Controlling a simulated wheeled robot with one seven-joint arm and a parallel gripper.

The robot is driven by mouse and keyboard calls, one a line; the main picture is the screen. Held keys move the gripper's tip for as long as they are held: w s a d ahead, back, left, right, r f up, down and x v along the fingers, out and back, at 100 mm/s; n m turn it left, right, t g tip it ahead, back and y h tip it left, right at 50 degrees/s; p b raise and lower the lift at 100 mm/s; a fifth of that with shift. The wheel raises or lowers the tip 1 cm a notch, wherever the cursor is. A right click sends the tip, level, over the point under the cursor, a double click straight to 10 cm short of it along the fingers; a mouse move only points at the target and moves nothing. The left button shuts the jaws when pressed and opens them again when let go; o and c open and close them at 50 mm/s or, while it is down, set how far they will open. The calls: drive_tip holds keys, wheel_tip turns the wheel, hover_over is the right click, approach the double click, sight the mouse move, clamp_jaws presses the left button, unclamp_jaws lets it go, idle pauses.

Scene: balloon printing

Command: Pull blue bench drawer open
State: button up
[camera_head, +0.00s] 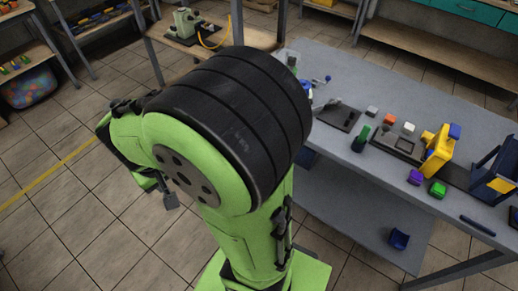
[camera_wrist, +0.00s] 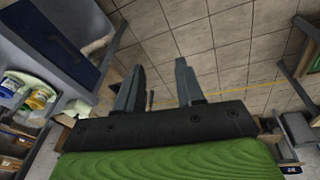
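A dark blue panel (camera_wrist: 62,42), which looks like the blue drawer front, fills the upper left of the wrist view. It appears flush in a grey-blue surround, and I cannot tell whether it is fully closed. In the head view, a small dark blue patch (camera_head: 308,157) shows under the edge of the grey bench (camera_head: 330,178), mostly hidden by my arm. My gripper (camera_wrist: 159,88) is open and empty, its two fingers apart over the tiled floor. It is to the right of the panel and not touching it. In the head view my gripper is mostly hidden by my arm.
The bench top holds a yellow machine (camera_head: 437,150), several coloured blocks and dark trays. A blue piece (camera_head: 399,238) lies on the lower shelf. A wooden table (camera_head: 165,40) with a small machine stands behind. The tiled floor at left is clear.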

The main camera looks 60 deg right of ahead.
drive_tip(key=d+f+m+g+h+b, duration=0.1)
drive_tip(key=d+f+g+h, duration=0.15)
drive_tip(key=d+f, duration=0.5)
drive_tip(key=d+f+m+g+h+b, duration=0.1)
drive_tip(key=d+f+g+h+b, duration=0.3)
drive_tip(key=f, duration=0.7)
drive_tip(key=s+d+f+n+h, duration=0.1)
drive_tip(key=d+f, duration=0.3)
drive_tip(key=d, duration=0.5)
drive_tip(key=s+d+f+n+t+h+b, duration=0.1)
drive_tip(key=s+d+f+n+h, duration=0.1)
drive_tip(key=d, duration=0.7)
drive_tip(key=s+d+f+n+t+h+b, duration=0.1)
drive_tip(key=d+f+h, duration=0.3)
drive_tip(key=d, duration=0.6)
drive_tip(key=shift+s+f, duration=0.55)
drive_tip(key=shift+f, duration=0.25)
drive_tip(key=shift+c, duration=0.2)
drive_tip(key=shift+a, duration=0.1)
clamp_jaws()
